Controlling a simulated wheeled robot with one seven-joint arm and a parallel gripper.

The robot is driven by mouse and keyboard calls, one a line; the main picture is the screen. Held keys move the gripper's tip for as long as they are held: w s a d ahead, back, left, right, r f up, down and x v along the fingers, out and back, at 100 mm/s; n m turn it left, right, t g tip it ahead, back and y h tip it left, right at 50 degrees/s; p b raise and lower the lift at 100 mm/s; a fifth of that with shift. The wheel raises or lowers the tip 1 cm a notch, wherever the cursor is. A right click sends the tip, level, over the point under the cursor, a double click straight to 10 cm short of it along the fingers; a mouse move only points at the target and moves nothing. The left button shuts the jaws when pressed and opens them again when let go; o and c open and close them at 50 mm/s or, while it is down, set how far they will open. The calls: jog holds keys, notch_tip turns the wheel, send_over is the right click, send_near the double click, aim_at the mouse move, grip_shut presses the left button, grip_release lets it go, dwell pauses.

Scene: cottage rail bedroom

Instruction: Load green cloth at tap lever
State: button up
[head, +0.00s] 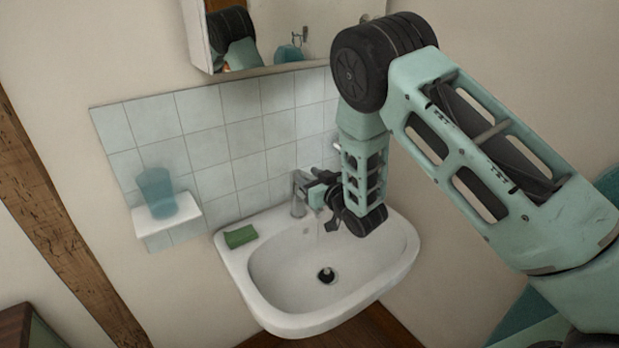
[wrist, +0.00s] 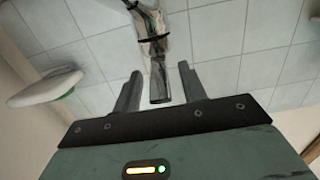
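A green cloth (head: 240,237), a small folded block, lies on the left back rim of the white washbasin (head: 262,305). The chrome tap (head: 298,198) stands at the back of the basin. My gripper (head: 318,190) is at the tap, right of the cloth and apart from it. In the wrist view my gripper (wrist: 159,72) is open, with the chrome tap lever (wrist: 160,88) between its fingers and a gap visible on each side. The cloth is not clearly seen in the wrist view. In the head view my wrist partly hides the fingertips.
A teal cup (head: 156,192) stands on a small white shelf (head: 168,222) left of the basin. Tiles (head: 208,146) cover the wall behind, with a mirror cabinet (head: 255,72) above. The basin bowl is empty around its dark drain (head: 326,276).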

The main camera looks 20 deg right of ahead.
jog(key=p+v, duration=0.1)
jog(key=v, duration=1.6)
jog(key=shift+s, duration=0.2)
jog(key=shift+r, duration=0.1)
